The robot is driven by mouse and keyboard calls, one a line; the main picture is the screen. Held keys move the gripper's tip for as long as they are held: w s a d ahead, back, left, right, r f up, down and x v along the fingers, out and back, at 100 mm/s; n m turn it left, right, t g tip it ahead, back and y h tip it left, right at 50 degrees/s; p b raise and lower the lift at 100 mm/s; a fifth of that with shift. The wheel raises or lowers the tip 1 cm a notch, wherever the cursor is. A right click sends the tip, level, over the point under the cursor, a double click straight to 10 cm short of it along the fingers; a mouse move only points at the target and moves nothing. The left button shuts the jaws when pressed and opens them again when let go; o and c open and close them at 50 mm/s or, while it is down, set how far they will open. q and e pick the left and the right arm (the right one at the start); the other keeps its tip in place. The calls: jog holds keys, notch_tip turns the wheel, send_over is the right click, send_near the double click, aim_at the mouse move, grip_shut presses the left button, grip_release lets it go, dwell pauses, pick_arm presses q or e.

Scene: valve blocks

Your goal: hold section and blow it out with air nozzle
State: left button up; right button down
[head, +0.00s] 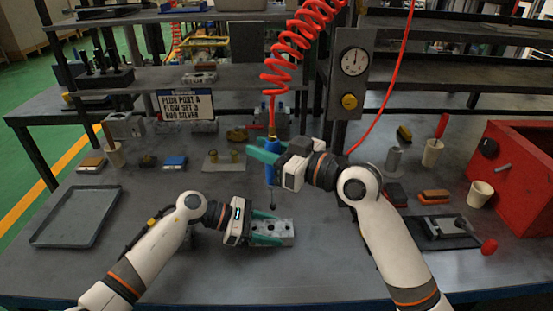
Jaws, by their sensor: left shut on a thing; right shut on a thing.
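A silver valve section (287,230) with holes in its top sits low at the front middle of the bench. My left gripper (268,231) is shut on the section from its left side. My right gripper (262,153) is shut on a blue air nozzle (270,163), held upright above and behind the section. The nozzle's thin dark tube points down and its tip (272,206) is just above the section's back left part in the picture. A red coiled hose (278,75) runs up from the nozzle. The gripper fingers are green.
A grey tray (76,217) lies at the left. A red bin (522,170), cups and brushes stand at the right, near a clamp fixture (445,228). A gauge panel (352,80) and a sign (186,105) stand behind. Bare bench lies in front.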

jog(key=shift+s+a+r+n+g+y, duration=0.3)
jog(key=shift+a+r+n+g, duration=0.1)
jog(key=shift+g, duration=0.1)
jog(key=shift+d, duration=0.1)
jog(key=shift+f, duration=2.4)
pick_arm(q)
jog(key=shift+r, duration=0.1)
pick_arm(e)
jog(key=shift+f, duration=1.1)
dwell(1.5)
jog(key=shift+r, duration=0.15)
pick_arm(q)
jog(key=o, duration=1.4)
pick_arm(e)
notch_tip(320, 180, up, 7)
jog(key=shift+r, duration=0.2)
